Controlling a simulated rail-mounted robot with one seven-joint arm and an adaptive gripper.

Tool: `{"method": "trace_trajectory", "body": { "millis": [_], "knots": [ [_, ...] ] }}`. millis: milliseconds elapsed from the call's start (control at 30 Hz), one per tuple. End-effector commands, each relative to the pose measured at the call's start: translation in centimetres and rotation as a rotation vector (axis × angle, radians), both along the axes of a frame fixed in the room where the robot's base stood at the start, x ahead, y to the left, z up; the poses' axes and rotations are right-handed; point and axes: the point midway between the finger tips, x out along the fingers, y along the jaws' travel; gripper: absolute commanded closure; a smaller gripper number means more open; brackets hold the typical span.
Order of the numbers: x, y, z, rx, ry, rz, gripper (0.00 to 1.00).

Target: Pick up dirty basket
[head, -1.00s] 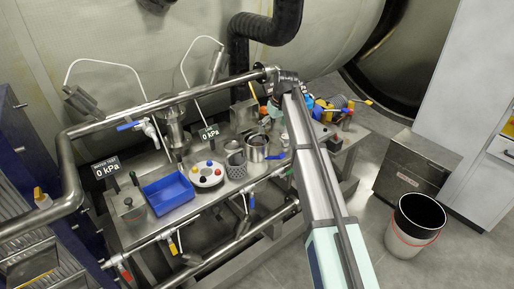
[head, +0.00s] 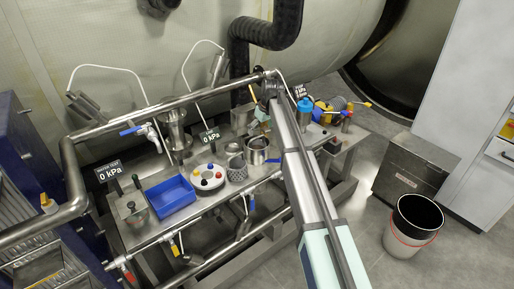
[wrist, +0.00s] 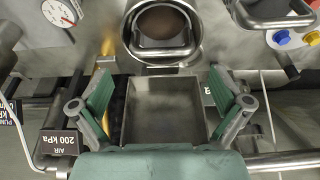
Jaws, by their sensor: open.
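A perforated metal basket (head: 236,167) stands on the steel bench in the head view, beside a round metal pot (head: 257,150). I cannot tell which vessel is the dirty basket. In the wrist view a round metal vessel with a handle (wrist: 165,22) has a brown inside and sits at the top, beyond the fingertips. My gripper (wrist: 160,88) is open, its green fingers apart on either side of a square metal box (wrist: 160,115) seen below. No vessel is seen held. In the head view the fingers are hidden by my arm.
A blue tray (head: 170,196) and a white round holder with coloured knobs (head: 207,177) stand left of the basket. A pipe rail (head: 190,94) runs along the bench's back. A gauge (wrist: 60,12) shows in the wrist view. A bucket (head: 412,225) stands on the floor at right.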

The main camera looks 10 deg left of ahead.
Motion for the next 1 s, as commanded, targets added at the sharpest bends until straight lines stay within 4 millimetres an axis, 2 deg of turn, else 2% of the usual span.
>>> {"method": "trace_trajectory", "body": {
  "millis": [367, 633, 900, 933, 1000],
  "knots": [
    [0.4, 0.6, -1.9, -0.001, 0.001, 0.000, 0.00],
    [1.1, 1.4, -5.2, -0.001, 0.002, 0.000, 0.00],
    [1.2, 1.4, -5.7, 0.000, -0.001, 0.000, 0.00],
    [1.2, 1.4, -5.7, 0.000, -0.001, 0.000, 0.04],
    [1.2, 1.4, -5.7, 0.000, -0.001, 0.000, 0.28]
  ]
}}
